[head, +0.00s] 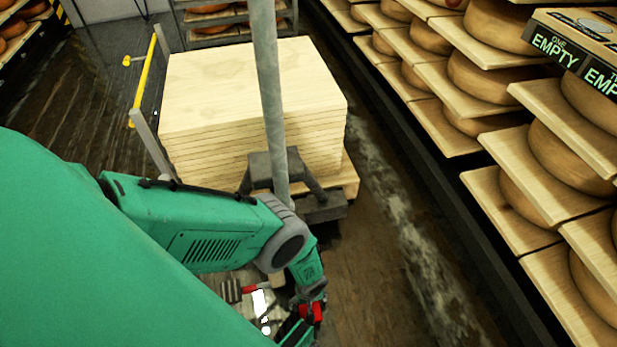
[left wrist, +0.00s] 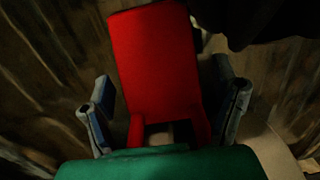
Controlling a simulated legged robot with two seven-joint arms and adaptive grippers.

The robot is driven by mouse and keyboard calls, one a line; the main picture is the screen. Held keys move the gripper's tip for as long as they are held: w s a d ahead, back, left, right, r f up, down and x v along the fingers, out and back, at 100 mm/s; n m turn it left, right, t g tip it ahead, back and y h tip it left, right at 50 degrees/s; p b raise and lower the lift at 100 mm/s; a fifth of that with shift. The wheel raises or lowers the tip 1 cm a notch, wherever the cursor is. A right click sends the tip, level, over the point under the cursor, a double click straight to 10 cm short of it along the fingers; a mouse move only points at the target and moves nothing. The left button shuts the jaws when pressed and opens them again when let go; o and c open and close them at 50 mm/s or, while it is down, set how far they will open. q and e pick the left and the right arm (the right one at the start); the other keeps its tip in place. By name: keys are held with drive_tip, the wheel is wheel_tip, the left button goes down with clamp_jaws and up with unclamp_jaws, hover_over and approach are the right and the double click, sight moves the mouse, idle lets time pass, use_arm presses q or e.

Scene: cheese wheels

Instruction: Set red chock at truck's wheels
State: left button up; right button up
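A red chock (left wrist: 155,70) fills the middle of the left wrist view, between the two fingers of my left gripper (left wrist: 165,108). The fingers stand wide apart, one on each side, with narrow gaps visible beside the chock. In the head view my left arm reaches down to the floor in front of the truck, its gripper (head: 304,318) at the bottom edge. Red shows at this gripper, and another small red patch lies left of it; I cannot tell which is the chock. The truck's grey pole and base (head: 322,207) stand before the loaded pallet. Its wheels are not clearly visible. My right gripper is not in view.
A stack of pale boards (head: 250,90) sits on a pallet behind the pole. A yellow rail (head: 143,80) stands at its left. Shelves of cheese wheels (head: 485,80) line the right side. A strip of wet floor (head: 400,240) is free between stack and shelves.

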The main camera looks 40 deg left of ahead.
use_arm(q)
drive_tip(key=shift+w+r, duration=0.1)
drive_tip(key=shift+r+p, duration=0.3)
drive_tip(key=shift+p, duration=0.05)
wheel_tip(320, 180, up, 11)
drive_tip(key=p, duration=0.7)
drive_tip(key=shift+w+r, duration=0.15)
drive_tip(key=shift+d, duration=0.1)
